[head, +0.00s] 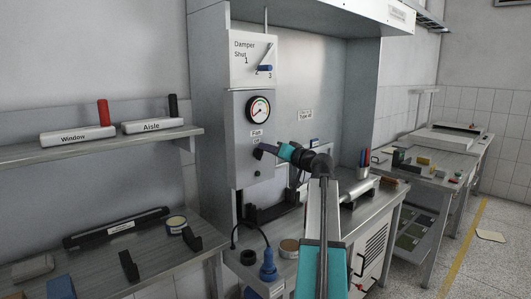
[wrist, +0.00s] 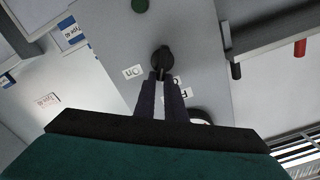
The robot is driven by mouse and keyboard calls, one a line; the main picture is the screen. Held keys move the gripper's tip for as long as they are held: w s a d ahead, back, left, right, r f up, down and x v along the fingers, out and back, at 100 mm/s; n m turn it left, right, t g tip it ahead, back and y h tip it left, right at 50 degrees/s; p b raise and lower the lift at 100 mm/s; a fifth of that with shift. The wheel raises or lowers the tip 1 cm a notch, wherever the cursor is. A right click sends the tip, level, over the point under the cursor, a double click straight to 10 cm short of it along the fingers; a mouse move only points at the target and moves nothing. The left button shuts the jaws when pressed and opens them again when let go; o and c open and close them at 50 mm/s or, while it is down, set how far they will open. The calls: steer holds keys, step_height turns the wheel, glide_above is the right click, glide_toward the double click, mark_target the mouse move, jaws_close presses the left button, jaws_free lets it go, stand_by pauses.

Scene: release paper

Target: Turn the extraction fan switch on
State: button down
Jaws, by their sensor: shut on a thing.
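The fan switch (wrist: 162,60) is a dark round knob with a short lever on the grey panel of the fume hood. In the wrist view the two fingers of my gripper (wrist: 160,82) lie either side of the lever, closed on it. The lever points toward the fingers; its exact setting is hard to tell. An "On" label (wrist: 132,71) sits left of the knob in that view. A "Fan" label (head: 256,132) is above the switch in the head view. There my gripper (head: 262,151) reaches the switch from the right and hides part of it.
A gauge (head: 258,110) and a damper lever with a blue handle (head: 265,68) are above on the panel. A shelf (head: 90,147) with Window and Aisle boxes stands left. A blue plug-like item (head: 268,267) is below.

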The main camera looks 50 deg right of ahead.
steer(key=f+m, duration=0.1)
steer(key=m, duration=0.3)
steer(key=m+p, duration=0.1)
steer(key=m, duration=0.3)
steer(key=f+m, duration=0.1)
steer(key=m, duration=0.2)
steer(key=shift+w+d+f+m+p, duration=0.1)
steer(key=shift+d+f+m+p, duration=0.2)
steer(key=shift+d+m+p, duration=0.1)
steer(key=c, duration=1.8)
jaws_free()
steer(key=shift+w, duration=0.1)
steer(key=shift+d+r, duration=0.1)
steer(key=shift+s, duration=0.25)
steer(key=s+b, duration=0.1)
steer(key=s, duration=0.8)
steer(key=s+a+b, duration=0.1)
steer(key=s, duration=0.3)
steer(key=shift+s+b, duration=0.2)
steer(key=shift+b, duration=0.15)
